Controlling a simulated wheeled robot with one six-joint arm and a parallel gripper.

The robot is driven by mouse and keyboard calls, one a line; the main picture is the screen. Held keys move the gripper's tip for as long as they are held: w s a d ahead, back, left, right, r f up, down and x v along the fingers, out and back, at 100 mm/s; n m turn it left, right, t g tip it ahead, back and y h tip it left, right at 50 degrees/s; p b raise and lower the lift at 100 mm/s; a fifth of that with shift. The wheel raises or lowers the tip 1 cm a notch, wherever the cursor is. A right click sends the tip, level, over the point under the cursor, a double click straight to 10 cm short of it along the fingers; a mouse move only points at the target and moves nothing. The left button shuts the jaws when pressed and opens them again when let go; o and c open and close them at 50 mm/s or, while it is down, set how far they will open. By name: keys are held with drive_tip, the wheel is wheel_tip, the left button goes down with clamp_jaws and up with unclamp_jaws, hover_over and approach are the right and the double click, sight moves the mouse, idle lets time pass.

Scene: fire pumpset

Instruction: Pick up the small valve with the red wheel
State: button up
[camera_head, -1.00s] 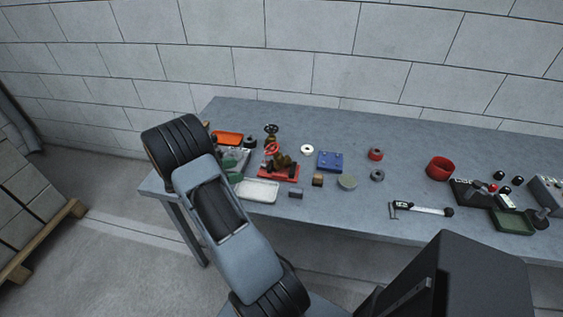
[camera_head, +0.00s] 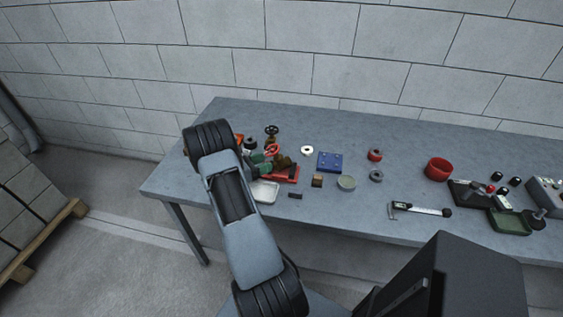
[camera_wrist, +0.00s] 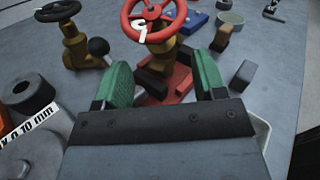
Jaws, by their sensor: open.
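The small valve with the red wheel (camera_wrist: 156,18) has a brass body and stands at the red stand (camera_wrist: 178,80), straight ahead of my gripper in the wrist view. In the head view its red wheel (camera_head: 272,150) shows just beyond my gripper. My gripper (camera_wrist: 162,78) is open, with its two green pads apart on either side of the stand's near part in the picture; nothing is held between them. The green pads also show in the head view (camera_head: 262,167), partly hidden by my arm. The valve's lower end is partly hidden, so I cannot tell how it sits.
A brass valve with a black wheel (camera_wrist: 76,44) stands to the left. A black ring (camera_wrist: 28,92) lies nearer left. A white tray (camera_head: 265,190) is close to my gripper's right. A blue block (camera_head: 330,161) and small blocks lie right. The wall is behind the table.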

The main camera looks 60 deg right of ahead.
sight(275, 159)
drive_tip(key=shift+p+x, duration=0.65)
drive_tip(key=shift+x, duration=1.95)
drive_tip(key=shift+a+f, duration=0.1)
drive_tip(key=shift+f, duration=0.05)
drive_tip(key=shift+c, duration=0.5)
clamp_jaws()
